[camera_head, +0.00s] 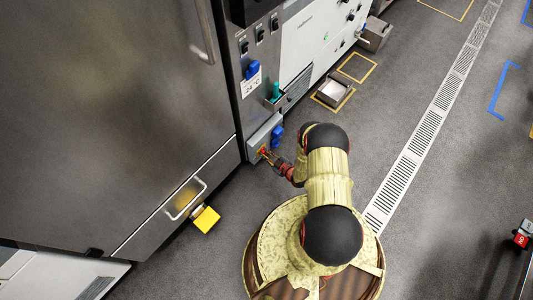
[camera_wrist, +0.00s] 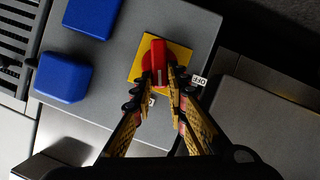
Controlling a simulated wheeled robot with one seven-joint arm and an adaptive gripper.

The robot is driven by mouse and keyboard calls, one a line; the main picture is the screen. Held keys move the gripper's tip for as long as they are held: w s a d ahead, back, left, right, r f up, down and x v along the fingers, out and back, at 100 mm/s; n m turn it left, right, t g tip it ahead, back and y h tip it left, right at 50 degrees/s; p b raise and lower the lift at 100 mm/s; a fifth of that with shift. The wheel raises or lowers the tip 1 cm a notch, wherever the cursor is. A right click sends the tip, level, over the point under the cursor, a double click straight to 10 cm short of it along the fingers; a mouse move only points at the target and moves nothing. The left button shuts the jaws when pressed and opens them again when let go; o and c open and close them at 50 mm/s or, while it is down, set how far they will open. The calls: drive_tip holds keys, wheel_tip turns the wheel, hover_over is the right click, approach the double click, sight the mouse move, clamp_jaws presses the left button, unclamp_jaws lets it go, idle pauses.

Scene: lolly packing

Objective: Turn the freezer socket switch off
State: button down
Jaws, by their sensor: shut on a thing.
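The freezer socket switch is a red rotary knob (camera_wrist: 158,55) on a yellow square plate (camera_wrist: 179,54), on a grey socket box (camera_wrist: 112,80). My gripper (camera_wrist: 161,84) is shut on the knob, one finger on each side. A white OFF label (camera_wrist: 199,81) is to the right of the knob. A second small label (camera_wrist: 151,101) is partly hidden by the left finger. A pale mark on the knob shows between the fingers. In the head view my gripper (camera_head: 268,155) meets the grey socket box (camera_head: 262,131) low on the cabinet side.
Two blue covers (camera_wrist: 63,78) and (camera_wrist: 94,15) sit left of the switch. A big steel freezer door (camera_head: 110,90) and a drawer with a handle (camera_head: 185,199) and yellow block (camera_head: 206,219) are to the left.

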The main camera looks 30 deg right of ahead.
drive_tip(key=shift+s+a+f+n+t+h, duration=0.1)
drive_tip(key=shift+a+f+n+t+h, duration=0.35)
drive_tip(key=shift+n, duration=1.3)
drive_tip(key=shift+s+a+f+n+t+h, duration=0.15)
drive_tip(key=shift+f+n+t+h, duration=0.25)
drive_tip(key=shift+n+t+h, duration=0.9)
drive_tip(key=shift+s+a+f+n+t+h, duration=0.15)
drive_tip(key=shift+f+n+t, duration=0.3)
drive_tip(key=shift+n, duration=1.7)
drive_tip(key=shift+w, duration=0.1)
drive_tip(key=c, duration=1.8)
unclamp_jaws()
drive_tip(key=shift+o, duration=0.2)
drive_tip(key=shift+r, duration=0.15)
